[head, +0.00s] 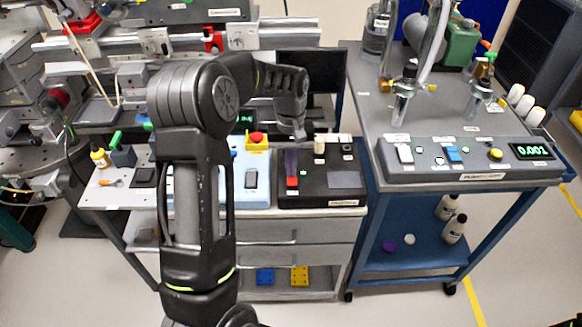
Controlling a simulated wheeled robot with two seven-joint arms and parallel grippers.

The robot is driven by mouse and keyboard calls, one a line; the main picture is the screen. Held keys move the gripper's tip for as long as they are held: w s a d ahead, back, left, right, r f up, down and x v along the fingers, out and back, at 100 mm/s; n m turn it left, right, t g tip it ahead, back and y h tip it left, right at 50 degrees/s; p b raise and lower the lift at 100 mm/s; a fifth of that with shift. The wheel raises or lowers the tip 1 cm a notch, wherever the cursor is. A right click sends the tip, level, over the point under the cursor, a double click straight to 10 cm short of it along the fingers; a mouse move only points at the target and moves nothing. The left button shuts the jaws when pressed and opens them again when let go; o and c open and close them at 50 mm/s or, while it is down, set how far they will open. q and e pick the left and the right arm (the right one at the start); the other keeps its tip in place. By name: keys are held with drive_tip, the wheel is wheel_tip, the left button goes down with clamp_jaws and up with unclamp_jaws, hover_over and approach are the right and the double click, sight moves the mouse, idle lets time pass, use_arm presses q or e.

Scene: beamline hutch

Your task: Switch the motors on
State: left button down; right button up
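On the grey bench stands a light-blue control box (261,192) with a red mushroom button (257,139) on a yellow base and a dark rocker switch (251,179). Beside it to the right is a black control box (318,192) with a red switch or lever (292,168), a small green light, a pale upright knob or lever (319,146) and a grey plate. I cannot read which box serves the motors. My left gripper (299,136) points down over the back of these boxes, its fingers small and dark. My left arm hides the light-blue box's left part. My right gripper is out of view.
A blue cart (365,130) at right carries a panel (470,165) with a white switch, a blue switch, a yellow knob and a lit green display. A dark monitor (325,80) stands behind the boxes.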

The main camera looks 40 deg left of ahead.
use_arm(q)
drive_tip(key=shift+s+d+f, duration=0.15)
drive_tip(key=shift+s+f, duration=0.25)
drive_tip(key=shift+f, duration=0.2)
drive_tip(key=shift+s+d, duration=0.25)
drive_tip(key=shift+s, duration=0.05)
drive_tip(key=shift+d, duration=0.1)
drive_tip(key=r+p, duration=0.2)
drive_tip(key=r, duration=0.1)
drive_tip(key=w+r+p, duration=0.1)
drive_tip(key=r, duration=0.1)
drive_tip(key=shift+a+r, duration=0.15)
drive_tip(key=shift+a, duration=0.25)
wheel_tip(320, 180, up, 10)
drive_tip(key=w+b, duration=0.1)
drive_tip(key=shift+a, duration=0.45)
drive_tip(key=shift+w, duration=0.1)
